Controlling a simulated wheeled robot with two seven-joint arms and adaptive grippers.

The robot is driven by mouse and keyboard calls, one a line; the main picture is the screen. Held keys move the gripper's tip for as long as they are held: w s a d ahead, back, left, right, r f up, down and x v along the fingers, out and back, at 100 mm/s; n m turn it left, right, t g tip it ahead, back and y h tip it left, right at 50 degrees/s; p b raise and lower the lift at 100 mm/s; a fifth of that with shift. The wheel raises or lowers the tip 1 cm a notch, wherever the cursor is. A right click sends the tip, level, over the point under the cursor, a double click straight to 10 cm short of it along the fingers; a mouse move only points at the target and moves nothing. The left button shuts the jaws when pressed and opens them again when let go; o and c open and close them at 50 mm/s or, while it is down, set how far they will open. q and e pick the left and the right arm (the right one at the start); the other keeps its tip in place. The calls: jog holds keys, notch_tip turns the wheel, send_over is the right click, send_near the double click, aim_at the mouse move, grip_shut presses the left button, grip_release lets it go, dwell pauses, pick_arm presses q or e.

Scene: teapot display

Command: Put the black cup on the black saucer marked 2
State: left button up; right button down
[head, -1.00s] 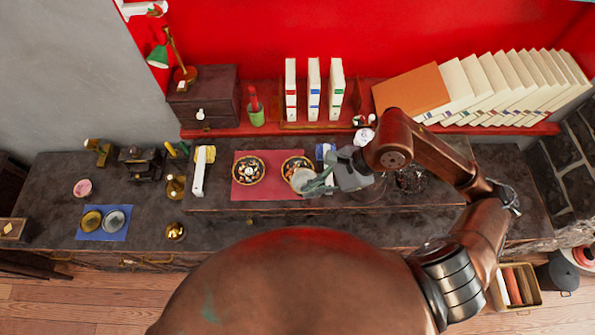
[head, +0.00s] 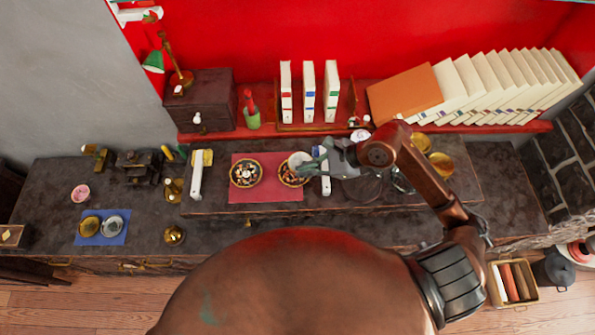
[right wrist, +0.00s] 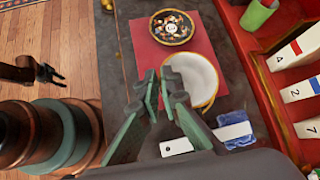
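The cup (head: 300,159) shows a pale round inside; its outer colour is mostly hidden. My right gripper (head: 312,163) is shut on the near edge of the cup, its green-padded fingers close together in the right wrist view (right wrist: 166,82). The cup is over the right saucer (head: 289,180), a dark one with a gold rim and coloured pattern. It covers most of this saucer in the right wrist view, so the mark is hidden and any gap is unclear. My left gripper (right wrist: 52,76) appears open, away from the table.
Both saucers lie on a red mat (head: 266,194). A white paddle-like piece (head: 325,178) with a blue end is right of the mat. Another white piece (head: 196,177) stands left. White books (head: 309,92) line the shelf behind. Gold bowls (head: 440,165) are farther right.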

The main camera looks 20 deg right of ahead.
jog(key=w+f, duration=0.2)
jog(key=f, duration=0.1)
jog(key=w+f, duration=0.1)
jog(key=shift+w+a+f, duration=0.3)
jog(key=shift+a+f, duration=0.05)
jog(key=shift+a, duration=0.05)
jog(key=shift+w+f+p, duration=0.1)
jog(key=shift+f+p, duration=0.2)
jog(key=shift+f, duration=1.4)
jog(key=c, duration=2.2)
grip_release()
jog(key=shift+o, duration=0.2)
jog(key=v, duration=1.2)
jog(key=shift+b, duration=0.4)
